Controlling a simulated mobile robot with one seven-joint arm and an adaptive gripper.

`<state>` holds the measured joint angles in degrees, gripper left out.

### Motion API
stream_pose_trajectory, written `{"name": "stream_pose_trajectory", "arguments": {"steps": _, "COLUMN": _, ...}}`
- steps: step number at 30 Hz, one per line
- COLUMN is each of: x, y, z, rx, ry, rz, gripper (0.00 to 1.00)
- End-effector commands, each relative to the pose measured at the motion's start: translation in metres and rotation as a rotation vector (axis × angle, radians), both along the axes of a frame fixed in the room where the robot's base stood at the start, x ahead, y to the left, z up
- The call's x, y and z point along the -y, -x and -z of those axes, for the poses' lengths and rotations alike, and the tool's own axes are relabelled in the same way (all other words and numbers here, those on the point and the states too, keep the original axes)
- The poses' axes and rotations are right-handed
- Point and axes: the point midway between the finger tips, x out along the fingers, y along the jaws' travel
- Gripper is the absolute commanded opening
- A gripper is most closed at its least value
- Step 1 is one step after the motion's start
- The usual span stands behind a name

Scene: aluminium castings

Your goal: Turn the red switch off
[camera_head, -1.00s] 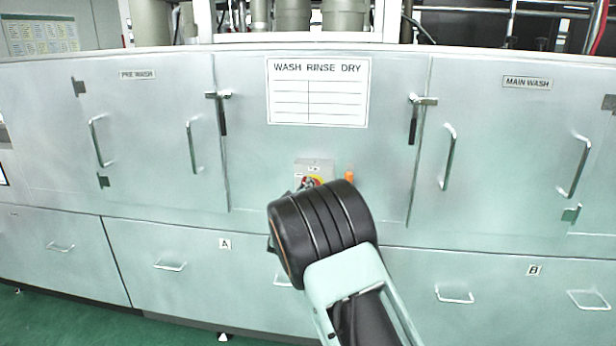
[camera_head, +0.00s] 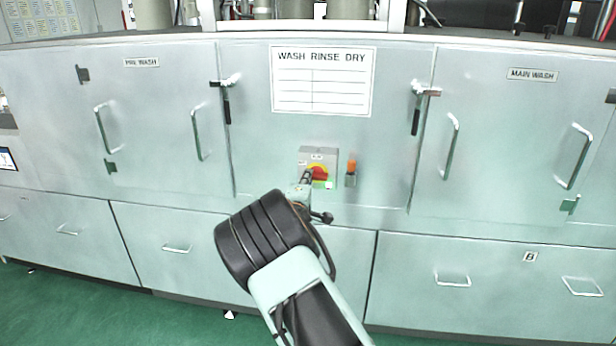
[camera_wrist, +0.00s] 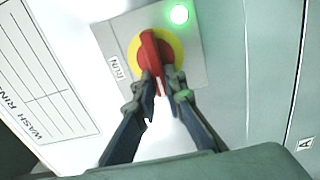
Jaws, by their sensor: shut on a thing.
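The red switch (camera_wrist: 149,50) is a red handle on a yellow disc, mounted on a grey plate (camera_wrist: 198,68) in the wrist view. A green lamp (camera_wrist: 179,14) glows on the plate and a "RUN" label sits beside the disc. My gripper (camera_wrist: 160,82) is shut on the lower end of the red handle, one finger on each side. In the head view the switch (camera_head: 317,173) is partly covered by my gripper (camera_head: 307,178), which reaches it from below.
The switch box is on a metal washer front with a "WASH RINSE DRY" sign (camera_head: 322,82) above it. An orange-topped device (camera_head: 351,172) is just right of the box. Door handles (camera_head: 196,133) and latches (camera_head: 416,107) stick out on both sides.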

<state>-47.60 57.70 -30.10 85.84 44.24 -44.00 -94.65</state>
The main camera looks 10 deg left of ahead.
Motion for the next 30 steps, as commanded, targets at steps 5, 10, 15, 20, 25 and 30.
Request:
{"name": "stream_pose_trajectory", "arguments": {"steps": 5, "x": -0.0001, "y": 0.0001, "z": 0.0008, "rx": -0.001, "ry": 0.033, "rz": 0.000, "gripper": 0.00}}
{"name": "stream_pose_trajectory", "arguments": {"steps": 10, "x": 0.0002, "y": 0.0000, "z": 0.0010, "rx": -0.001, "ry": 0.042, "rz": 0.000, "gripper": 0.00}}
{"name": "stream_pose_trajectory", "arguments": {"steps": 15, "x": 0.0002, "y": 0.0000, "z": 0.0012, "rx": -0.002, "ry": 0.042, "rz": 0.000, "gripper": 0.00}}
{"name": "stream_pose_trajectory", "arguments": {"steps": 20, "x": 0.0003, "y": 0.0000, "z": 0.0013, "rx": -0.002, "ry": 0.042, "rz": 0.000, "gripper": 0.15}}
{"name": "stream_pose_trajectory", "arguments": {"steps": 25, "x": 0.0003, "y": 0.0000, "z": 0.0012, "rx": -0.002, "ry": 0.041, "rz": 0.000, "gripper": 0.28}}
{"name": "stream_pose_trajectory", "arguments": {"steps": 30, "x": 0.0002, "y": 0.0000, "z": 0.0011, "rx": -0.002, "ry": 0.040, "rz": 0.000, "gripper": 0.28}}
